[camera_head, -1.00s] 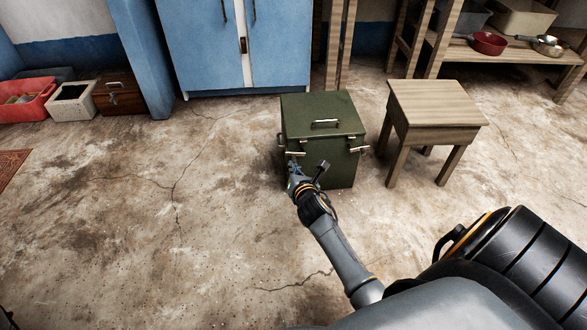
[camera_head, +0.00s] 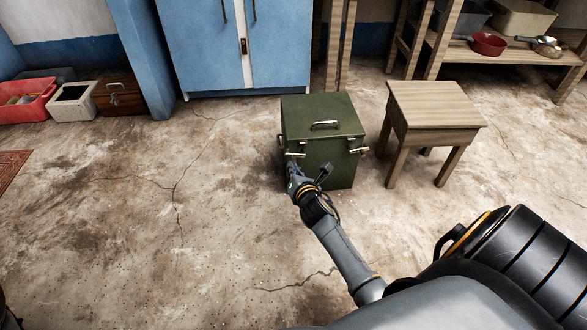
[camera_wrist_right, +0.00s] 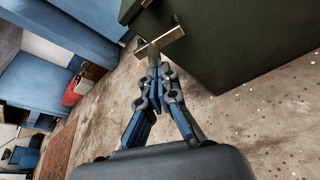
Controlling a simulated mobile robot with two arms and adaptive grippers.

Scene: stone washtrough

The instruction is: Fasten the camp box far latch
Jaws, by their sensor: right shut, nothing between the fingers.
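The camp box (camera_head: 322,112) is a dark green box with a closed lid and a metal handle on top. It stands on the floor in the middle of the head view. Metal latch pieces show at its left front corner (camera_head: 295,155) and right front corner (camera_head: 358,151). Which one is the far latch I cannot tell. My right gripper (camera_head: 291,168) is just below the left-corner latch. In the right wrist view its fingers (camera_wrist_right: 154,63) are shut and empty, at the T-shaped metal latch (camera_wrist_right: 160,41) on the box (camera_wrist_right: 240,40). Contact is unclear. My left gripper is out of view.
A wooden stool (camera_head: 436,105) stands close to the right of the box. A blue cabinet (camera_head: 205,45) is behind it. A red crate (camera_head: 38,105), a white bin (camera_head: 72,104) and a brown chest (camera_head: 120,98) stand at the left. The floor left of the box is clear.

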